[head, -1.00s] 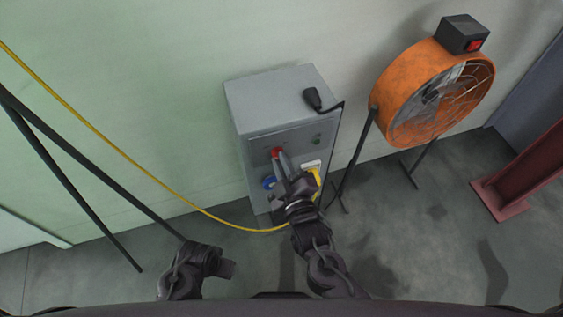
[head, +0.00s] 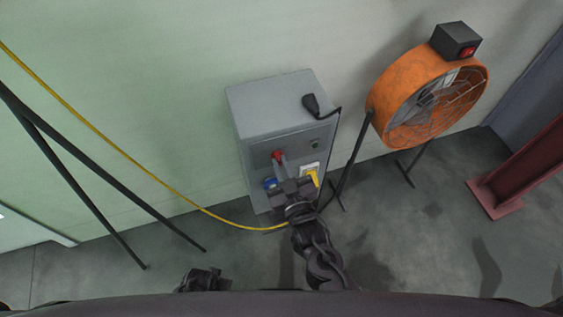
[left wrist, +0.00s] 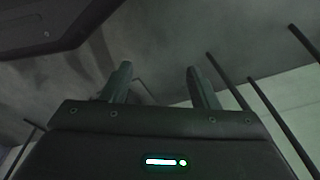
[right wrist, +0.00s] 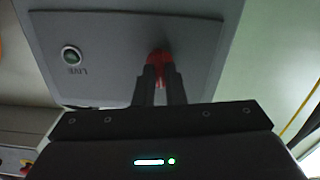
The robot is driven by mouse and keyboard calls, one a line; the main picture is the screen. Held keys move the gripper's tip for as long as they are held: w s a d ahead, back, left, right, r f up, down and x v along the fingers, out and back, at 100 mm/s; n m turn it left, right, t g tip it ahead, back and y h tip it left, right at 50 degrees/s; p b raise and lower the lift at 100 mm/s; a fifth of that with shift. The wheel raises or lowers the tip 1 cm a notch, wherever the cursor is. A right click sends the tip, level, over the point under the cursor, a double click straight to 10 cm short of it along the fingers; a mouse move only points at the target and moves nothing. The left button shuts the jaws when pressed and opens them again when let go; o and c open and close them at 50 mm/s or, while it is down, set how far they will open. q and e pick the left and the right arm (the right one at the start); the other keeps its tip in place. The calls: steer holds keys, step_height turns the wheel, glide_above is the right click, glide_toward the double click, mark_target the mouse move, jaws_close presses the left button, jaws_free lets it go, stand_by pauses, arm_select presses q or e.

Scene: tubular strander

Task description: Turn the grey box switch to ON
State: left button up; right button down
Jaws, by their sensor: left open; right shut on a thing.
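The grey box (head: 274,95) stands against the wall, with its sloped front panel facing me. Its red switch knob (head: 277,154) is on the panel's upper left part. It also shows in the right wrist view (right wrist: 158,58), partly hidden by the fingers. My right gripper (head: 281,161) is shut on this red knob; its fingertips are close together around it in the right wrist view (right wrist: 159,72). The knob's exact angle and its ON marking cannot be read. My left gripper (left wrist: 160,78) is open and empty, low and away from the box.
A round LIVE lamp (right wrist: 72,55) is on the panel. A blue socket (head: 270,183) and yellow plug (head: 312,177) are below the knob. A black handset-like part (head: 311,103) sits on top. An orange fan (head: 415,95) stands right; a yellow cable (head: 130,160) hangs left.

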steer(key=shift+r+m, duration=0.15)
steer(key=shift+m, duration=0.35)
steer(key=m+p, duration=0.1)
steer(key=m, duration=0.1)
steer(key=shift+m, duration=0.4)
steer(key=m+p, duration=0.1)
steer(key=m, duration=0.2)
steer(key=shift+d+p, duration=0.1)
steer(key=shift+p, duration=0.2)
arm_select(q)
steer(key=s+a+f, duration=0.1)
steer(key=s+f, duration=0.2)
steer(key=s, duration=0.4)
steer(key=shift+a+f+p, duration=0.15)
steer(key=shift+a+p, duration=0.2)
steer(key=shift+p, duration=0.1)
arm_select(e)
steer(key=shift+m, duration=1.9)
arm_select(q)
steer(key=shift+s+f, duration=0.1)
steer(key=shift+s, duration=0.2)
steer(key=shift+w, duration=0.1)
arm_select(e)
steer(key=c, duration=1.5)
jaws_free()
arm_select(q)
steer(key=shift+w, duration=0.1)
arm_select(e)
steer(key=shift+f, duration=0.2)
